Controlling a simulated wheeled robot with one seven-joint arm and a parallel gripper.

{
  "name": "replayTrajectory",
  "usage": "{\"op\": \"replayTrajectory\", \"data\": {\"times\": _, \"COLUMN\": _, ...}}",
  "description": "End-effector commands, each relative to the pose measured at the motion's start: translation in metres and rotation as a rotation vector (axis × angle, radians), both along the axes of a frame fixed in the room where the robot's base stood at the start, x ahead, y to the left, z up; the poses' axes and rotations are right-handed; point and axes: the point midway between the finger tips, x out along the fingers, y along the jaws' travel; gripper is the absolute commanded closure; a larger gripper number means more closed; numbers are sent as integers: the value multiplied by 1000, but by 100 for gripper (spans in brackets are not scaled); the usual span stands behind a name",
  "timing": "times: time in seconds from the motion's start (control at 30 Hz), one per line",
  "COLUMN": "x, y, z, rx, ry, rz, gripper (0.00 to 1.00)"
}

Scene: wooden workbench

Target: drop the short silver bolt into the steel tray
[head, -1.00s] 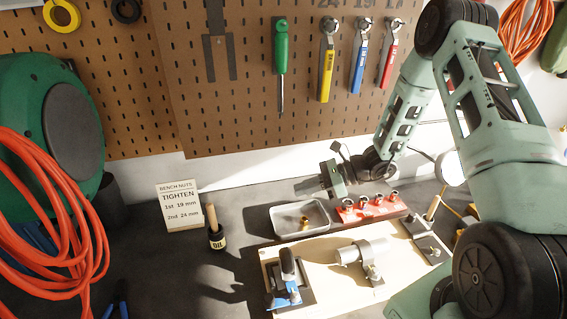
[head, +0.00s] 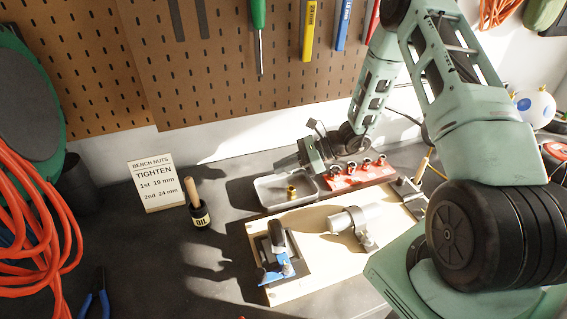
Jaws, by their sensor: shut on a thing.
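The steel tray (head: 268,203) is a shallow grey open box on the bench, behind the pale wooden board. A small brass-coloured piece (head: 292,191) is in it. My gripper (head: 281,162) is just above the tray's back side, pointing left. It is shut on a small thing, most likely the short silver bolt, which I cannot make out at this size. I see no loose silver bolt elsewhere on the bench.
A red rack with several sockets (head: 350,180) stands right beside the tray.

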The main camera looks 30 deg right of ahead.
Motion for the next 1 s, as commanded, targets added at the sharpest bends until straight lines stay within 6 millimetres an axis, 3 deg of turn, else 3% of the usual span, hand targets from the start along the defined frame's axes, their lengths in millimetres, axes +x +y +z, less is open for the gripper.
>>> {"op": "replayTrajectory", "data": {"times": 0.2, "x": 0, "y": 0, "z": 0, "rx": 0, "ry": 0, "rz": 0, "gripper": 100}}
{"op": "replayTrajectory", "data": {"times": 0.3, "x": 0, "y": 0, "z": 0, "rx": 0, "ry": 0, "rz": 0, "gripper": 68}}
{"op": "replayTrajectory", "data": {"times": 0.33, "x": 0, "y": 0, "z": 0, "rx": 0, "ry": 0, "rz": 0, "gripper": 65}}
{"op": "replayTrajectory", "data": {"times": 0.73, "x": -3, "y": -8, "z": 2, "rx": -1, "ry": -1, "rz": -1, "gripper": 65}}
{"op": "replayTrajectory", "data": {"times": 1.0, "x": -23, "y": -54, "z": 20, "rx": -3, "ry": -2, "rz": -5, "gripper": 65}}
